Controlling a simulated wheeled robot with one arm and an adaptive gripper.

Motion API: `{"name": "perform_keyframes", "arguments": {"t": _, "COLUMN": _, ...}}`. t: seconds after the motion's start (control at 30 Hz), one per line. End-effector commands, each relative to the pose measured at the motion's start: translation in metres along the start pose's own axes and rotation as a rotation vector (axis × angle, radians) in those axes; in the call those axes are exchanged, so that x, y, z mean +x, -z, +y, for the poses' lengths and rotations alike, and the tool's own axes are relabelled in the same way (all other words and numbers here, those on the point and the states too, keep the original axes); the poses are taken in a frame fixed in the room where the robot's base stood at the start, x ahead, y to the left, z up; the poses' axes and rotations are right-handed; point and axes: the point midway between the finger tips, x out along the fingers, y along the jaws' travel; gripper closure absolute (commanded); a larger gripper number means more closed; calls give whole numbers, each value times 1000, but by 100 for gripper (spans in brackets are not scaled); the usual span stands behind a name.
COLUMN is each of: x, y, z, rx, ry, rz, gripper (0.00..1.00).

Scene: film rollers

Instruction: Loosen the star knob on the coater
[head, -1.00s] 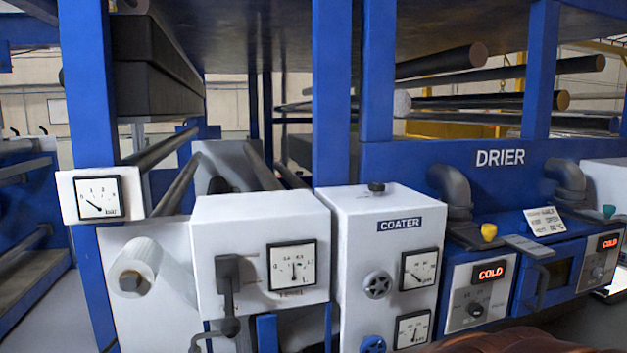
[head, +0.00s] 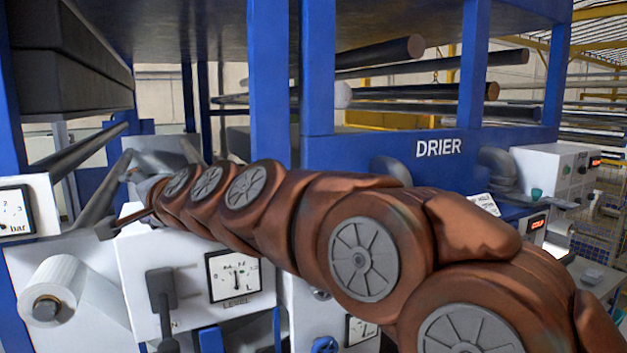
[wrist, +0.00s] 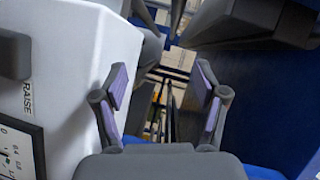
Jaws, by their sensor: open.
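The coater (head: 315,318) is a white box mostly hidden behind my arm in the head view. Its star knob cannot be made out in either current view. In the head view the arm's end reaches left above the white level box (head: 190,290).
The level box carries a gauge (head: 234,276) and a black lever (head: 161,300). Blue uprights (head: 318,70) and the blue drier (head: 440,150) stand behind my arm. A narrow gap lies beyond the fingers.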

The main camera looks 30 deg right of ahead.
Motion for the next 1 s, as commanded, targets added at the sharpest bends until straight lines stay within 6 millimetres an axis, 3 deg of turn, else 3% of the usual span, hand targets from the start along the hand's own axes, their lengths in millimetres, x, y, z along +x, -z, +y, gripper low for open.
{"name": "perform_keyframes", "arguments": {"t": 0.1, "x": 14, "y": 54, "z": -57, "rx": 216, "ry": 161, "rz": 153, "gripper": 28}}
{"name": "perform_keyframes", "arguments": {"t": 0.2, "x": 15, "y": 110, "z": -91, "rx": 427, "ry": 295, "rz": 297, "gripper": 28}}
{"name": "perform_keyframes", "arguments": {"t": 0.3, "x": 8, "y": 166, "z": -109, "rx": 641, "ry": 423, "rz": 444, "gripper": 28}}
{"name": "perform_keyframes", "arguments": {"t": 0.37, "x": 1, "y": 198, "z": -110, "rx": 772, "ry": 494, "rz": 534, "gripper": 28}}
{"name": "perform_keyframes", "arguments": {"t": 0.47, "x": -14, "y": 246, "z": -99, "rx": 986, "ry": 603, "rz": 690, "gripper": 28}}
{"name": "perform_keyframes", "arguments": {"t": 0.57, "x": -28, "y": 283, "z": -72, "rx": 1192, "ry": 699, "rz": 853, "gripper": 28}}
{"name": "perform_keyframes", "arguments": {"t": 0.7, "x": -50, "y": 312, "z": -17, "rx": 1458, "ry": 812, "rz": 1095, "gripper": 28}}
{"name": "perform_keyframes", "arguments": {"t": 0.9, "x": -73, "y": 313, "z": 56, "rx": 1710, "ry": 911, "rz": 1394, "gripper": 28}}
{"name": "perform_keyframes", "arguments": {"t": 1.0, "x": -80, "y": 308, "z": 78, "rx": 1776, "ry": 939, "rz": 1489, "gripper": 28}}
